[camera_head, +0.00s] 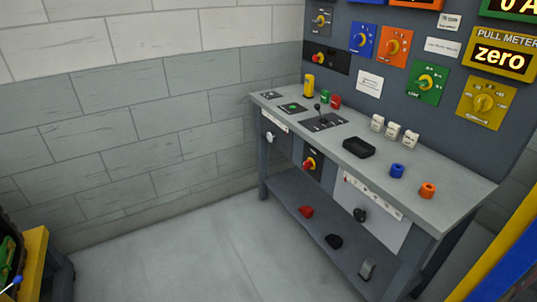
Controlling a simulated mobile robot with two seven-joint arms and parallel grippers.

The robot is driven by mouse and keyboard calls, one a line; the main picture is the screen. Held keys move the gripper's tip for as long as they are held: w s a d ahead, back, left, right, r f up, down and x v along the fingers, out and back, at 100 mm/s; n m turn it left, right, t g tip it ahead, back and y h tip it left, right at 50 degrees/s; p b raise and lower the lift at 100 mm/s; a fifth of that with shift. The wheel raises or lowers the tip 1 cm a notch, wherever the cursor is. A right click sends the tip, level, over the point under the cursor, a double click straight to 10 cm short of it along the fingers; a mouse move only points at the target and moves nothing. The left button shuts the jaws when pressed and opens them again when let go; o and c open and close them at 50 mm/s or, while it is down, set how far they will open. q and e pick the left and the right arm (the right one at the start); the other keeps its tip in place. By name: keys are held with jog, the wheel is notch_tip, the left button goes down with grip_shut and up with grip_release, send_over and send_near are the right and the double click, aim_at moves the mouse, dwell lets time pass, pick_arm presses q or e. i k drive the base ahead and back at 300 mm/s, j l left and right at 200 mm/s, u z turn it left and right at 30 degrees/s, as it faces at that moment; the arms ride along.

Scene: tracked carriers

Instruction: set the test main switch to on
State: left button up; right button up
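A red and yellow rotary switch (310,163) sits on a dark plate on the front of the grey workbench, below its top. A second red and yellow rotary switch (321,58) is on a black plate on the wall panel above the bench. I cannot read the labels, so I cannot tell which is the test main switch or which way either is set. Neither of my grippers is in view.
The grey workbench (455,207) holds a small lever, several white blocks, a black tray (358,147), a blue ring and an orange ring. The wall panel (345,88) carries several coloured dials. Grey floor (200,262) left of the bench is clear.

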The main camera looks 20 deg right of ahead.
aim_at(307, 163)
jog(key=i+j+u, duration=0.25)
jog(key=i, duration=0.3)
jog(key=i+u, duration=0.25)
jog(key=i, duration=0.35)
jog(key=i+j+z, duration=0.1)
jog(key=i+z, duration=0.25)
jog(key=i, duration=0.15)
jog(key=i+j+z, duration=0.3)
jog(key=i, duration=0.2)
jog(key=i+j+z, duration=0.15)
jog(key=i+z, duration=0.15)
jog(key=z, duration=0.2)
jog(key=i+j+z, duration=0.2)
jog(key=z, duration=0.25)
jog(key=i+j+z, duration=0.2)
jog(key=j+z, duration=0.3)
jog(key=i+j+z, duration=0.1)
jog(key=j+z, duration=0.2)
jog(key=z, duration=0.2)
jog(key=j+z, duration=0.5)
jog(key=i+l, duration=0.05)
